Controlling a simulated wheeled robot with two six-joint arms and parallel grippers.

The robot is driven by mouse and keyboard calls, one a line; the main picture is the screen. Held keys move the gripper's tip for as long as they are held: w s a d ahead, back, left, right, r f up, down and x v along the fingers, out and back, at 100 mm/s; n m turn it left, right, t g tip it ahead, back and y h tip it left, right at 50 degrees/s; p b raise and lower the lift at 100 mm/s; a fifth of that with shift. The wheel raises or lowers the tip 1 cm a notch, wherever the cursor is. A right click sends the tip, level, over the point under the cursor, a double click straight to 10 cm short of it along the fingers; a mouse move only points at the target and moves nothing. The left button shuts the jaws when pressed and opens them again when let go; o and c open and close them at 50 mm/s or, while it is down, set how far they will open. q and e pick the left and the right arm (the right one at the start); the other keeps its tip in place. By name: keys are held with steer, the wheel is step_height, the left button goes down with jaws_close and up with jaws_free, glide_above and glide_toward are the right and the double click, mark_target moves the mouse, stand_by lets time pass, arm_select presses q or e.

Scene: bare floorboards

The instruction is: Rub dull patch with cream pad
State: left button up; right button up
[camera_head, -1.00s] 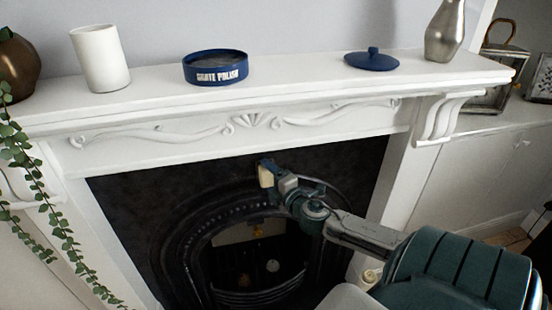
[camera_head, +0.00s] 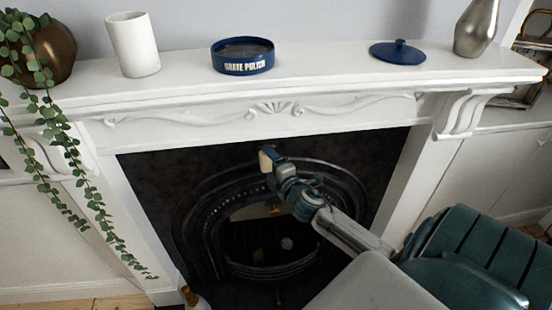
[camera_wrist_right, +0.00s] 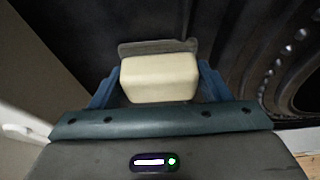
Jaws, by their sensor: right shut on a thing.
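My right gripper (camera_head: 270,158) is shut on the cream pad (camera_head: 264,161), in front of the black fireplace panel below the mantel. In the right wrist view the cream pad (camera_wrist_right: 160,78) sits between the blue fingers of the gripper (camera_wrist_right: 158,88). A dull greyish patch (camera_wrist_right: 158,46) shows on the dark panel just beyond the pad's far edge. Whether the pad touches the panel I cannot tell. In the head view the arm and pad hide that spot. The open blue polish tin (camera_head: 243,62) stands on the mantel with dark polish inside. My left gripper is not in view.
The white mantel (camera_head: 320,74) holds a blue lid (camera_head: 397,51), a white vase (camera_head: 133,44), a silver vase (camera_head: 475,28) and a brown pot (camera_head: 52,55) with trailing leaves. The arched black grate (camera_head: 262,225) opens below the pad. A small bottle (camera_head: 194,298) stands at the lower left.

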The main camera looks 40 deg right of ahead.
mark_target(245, 157)
steer(key=shift+w+a+p, duration=0.45)
steer(key=shift+w+a, duration=0.05)
steer(key=shift+a, duration=0.4)
steer(key=shift+w+a+r+p, duration=0.15)
steer(key=shift+w+a+p, duration=0.35)
steer(key=shift+a+p, duration=0.2)
steer(key=shift+w+a, duration=0.5)
steer(key=shift+a, duration=0.2)
steer(key=shift+s+a+f, duration=0.25)
steer(key=shift+s+a, duration=0.3)
steer(key=shift+s, duration=0.2)
steer(key=shift+s+a+r, duration=0.1)
steer(key=shift+s+a, duration=0.45)
steer(key=shift+s, duration=0.35)
steer(key=shift+s+a, duration=0.5)
steer(key=shift+s, duration=0.4)
